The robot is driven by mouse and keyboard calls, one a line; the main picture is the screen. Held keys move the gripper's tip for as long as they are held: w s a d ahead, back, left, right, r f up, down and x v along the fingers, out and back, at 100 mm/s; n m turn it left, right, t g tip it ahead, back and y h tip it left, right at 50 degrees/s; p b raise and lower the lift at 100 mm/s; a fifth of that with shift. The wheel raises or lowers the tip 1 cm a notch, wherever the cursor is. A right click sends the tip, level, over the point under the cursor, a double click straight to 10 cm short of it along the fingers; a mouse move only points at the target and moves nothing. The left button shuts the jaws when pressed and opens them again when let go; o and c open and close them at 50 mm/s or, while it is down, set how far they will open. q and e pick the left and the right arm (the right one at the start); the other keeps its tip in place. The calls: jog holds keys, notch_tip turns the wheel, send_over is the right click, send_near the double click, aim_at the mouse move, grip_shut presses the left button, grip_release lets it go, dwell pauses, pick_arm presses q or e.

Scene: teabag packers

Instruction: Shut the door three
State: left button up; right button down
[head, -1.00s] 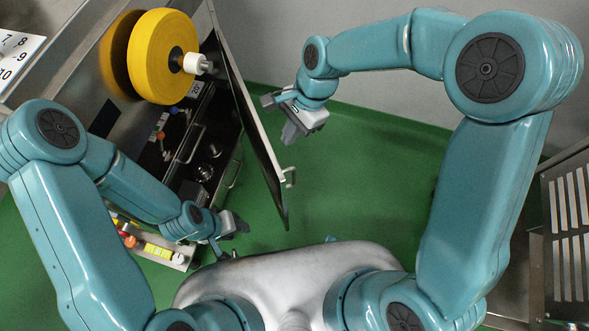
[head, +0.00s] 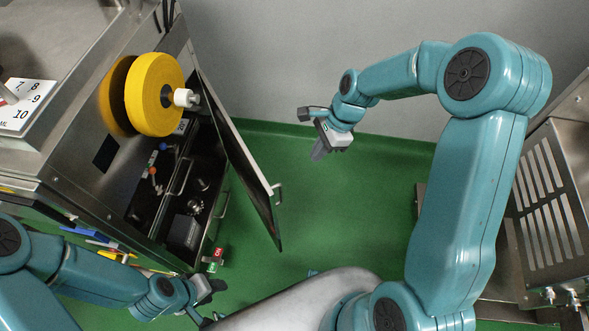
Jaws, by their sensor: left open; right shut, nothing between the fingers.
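A door panel (head: 243,165) stands open on the right side of the steel machine (head: 75,130). It is dark with a pale outer edge and a small handle (head: 277,191) on its outer face. I cannot read a number on it. Behind it the dark compartment (head: 170,200) shows handles and knobs. My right gripper (head: 318,150) is shut and empty, to the right of the door and apart from it. My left gripper (head: 212,292) is open, low in front of the machine, below the door and apart from it.
A yellow reel (head: 154,95) with a white hub (head: 185,97) sticks out above the compartment. A number plate (head: 28,105) lies on the machine top at left. A vented steel cabinet (head: 548,215) stands at right. The green floor (head: 370,195) right of the door is clear.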

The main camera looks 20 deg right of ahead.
jog(key=w+a+f, duration=0.1)
jog(key=a+f, duration=0.6)
jog(key=f, duration=0.2)
jog(key=shift+a, duration=0.25)
jog(key=shift+a, duration=0.1)
